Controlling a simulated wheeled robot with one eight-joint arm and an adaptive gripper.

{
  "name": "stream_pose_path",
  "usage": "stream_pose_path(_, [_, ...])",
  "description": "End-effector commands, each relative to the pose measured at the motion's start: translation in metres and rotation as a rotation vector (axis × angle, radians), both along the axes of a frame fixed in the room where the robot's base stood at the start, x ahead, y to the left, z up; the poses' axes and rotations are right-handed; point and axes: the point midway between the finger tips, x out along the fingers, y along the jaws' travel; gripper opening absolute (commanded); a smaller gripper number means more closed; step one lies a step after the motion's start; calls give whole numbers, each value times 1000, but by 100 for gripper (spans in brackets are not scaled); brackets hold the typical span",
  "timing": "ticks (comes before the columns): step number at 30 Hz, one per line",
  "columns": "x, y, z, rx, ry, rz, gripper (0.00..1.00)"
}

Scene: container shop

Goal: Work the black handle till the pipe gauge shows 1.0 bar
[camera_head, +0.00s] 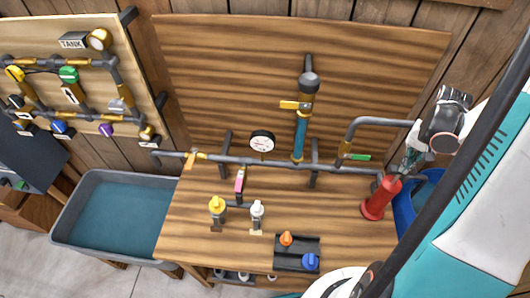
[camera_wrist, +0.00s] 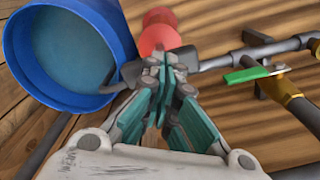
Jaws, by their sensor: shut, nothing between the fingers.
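The pipe gauge (camera_head: 262,141) is a round white dial with a black rim above the horizontal pipe. Its reading is too small to tell. A red pump (camera_head: 377,203) stands at the right end of the board, and its red body also shows in the wrist view (camera_wrist: 158,36). A dark part that looks like the black handle (camera_wrist: 186,57) shows at the pump, partly hidden by my fingers. My gripper (camera_head: 408,168) is at the pump's top, its fingertips (camera_wrist: 163,64) together and empty. I cannot tell whether they touch the handle.
A blue bucket (camera_wrist: 125,35) with liquid stands beside the pump. A green-levered valve (camera_head: 360,157) and bent pipe (camera_head: 380,121) are near my gripper. A grey water trough (camera_head: 87,181) is at left. Yellow (camera_head: 217,204) and white (camera_head: 257,209) valves stand on the bench.

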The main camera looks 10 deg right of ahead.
Motion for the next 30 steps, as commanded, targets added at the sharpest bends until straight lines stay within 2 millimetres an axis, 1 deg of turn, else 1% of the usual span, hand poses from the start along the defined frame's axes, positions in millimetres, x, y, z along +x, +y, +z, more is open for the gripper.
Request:
stream_pose_path(1, [0, 0, -6, 0, 0, 0, 0])
stream_pose_path(21, [0, 0, -49, 0, 0, 0, 0])
stream_pose_path(26, [0, 0, -41, 1, 1, 0, 0])
stream_pose_path(30, [0, 0, -28, 0, 0, 0, 0])
